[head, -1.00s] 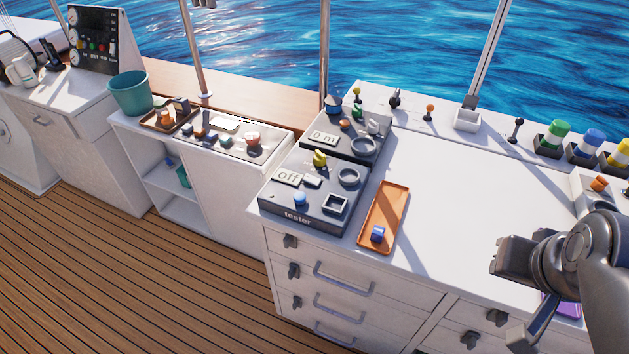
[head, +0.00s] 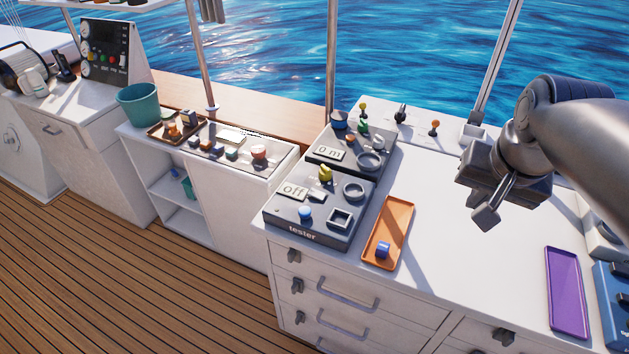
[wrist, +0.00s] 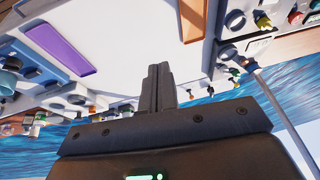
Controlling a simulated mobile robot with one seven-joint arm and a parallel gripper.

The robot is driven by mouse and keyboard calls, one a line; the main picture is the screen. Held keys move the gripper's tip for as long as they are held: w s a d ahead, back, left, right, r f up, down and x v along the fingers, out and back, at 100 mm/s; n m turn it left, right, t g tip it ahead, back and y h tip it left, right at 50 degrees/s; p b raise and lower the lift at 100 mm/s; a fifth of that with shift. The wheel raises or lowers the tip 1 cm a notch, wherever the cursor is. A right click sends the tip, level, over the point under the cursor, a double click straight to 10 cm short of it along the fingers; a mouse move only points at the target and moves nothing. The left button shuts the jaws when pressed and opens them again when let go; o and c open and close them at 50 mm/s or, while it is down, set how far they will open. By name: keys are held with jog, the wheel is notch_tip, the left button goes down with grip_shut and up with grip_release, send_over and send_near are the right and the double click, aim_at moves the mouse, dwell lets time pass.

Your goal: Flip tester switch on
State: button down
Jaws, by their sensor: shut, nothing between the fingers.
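The tester (head: 290,228) is a dark grey box on the near left corner of the white counter, with "tester" on its front. Its top bears a display (head: 294,191) reading "off", a yellow knob (head: 325,173), a blue knob (head: 305,213), a round ring and a square frame. A small light piece by the display may be the switch; it is too small to tell. My gripper (head: 485,216) is above the counter, right of the tester and apart from it. In the wrist view my gripper's fingers (wrist: 157,88) are together and empty.
Behind the tester stands a similar box (head: 318,160) with a "0 m" display. A purple tray (head: 566,292) lies at the right. The counter between the trays is clear.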

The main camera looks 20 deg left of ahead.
jog(key=w+a+g, duration=0.2)
jog(key=w+a, duration=0.6)
jog(key=a, duration=0.6)
jog(key=g, duration=0.2)
send_over(311, 190)
jog(key=d, duration=0.3)
notch_tip(311, 190, down, 6)
jog(key=shift+a+y, duration=0.15)
jog(key=shift+y, duration=0.25)
jog(key=shift+f, duration=0.2)
jog(key=f, duration=0.4)
jog(key=a+f, duration=0.1)
jog(key=f, duration=0.4)
jog(key=a+f, duration=0.1)
jog(key=f, duration=0.3)
jog(key=shift+f, duration=0.35)
jog(key=shift+a, duration=0.1)
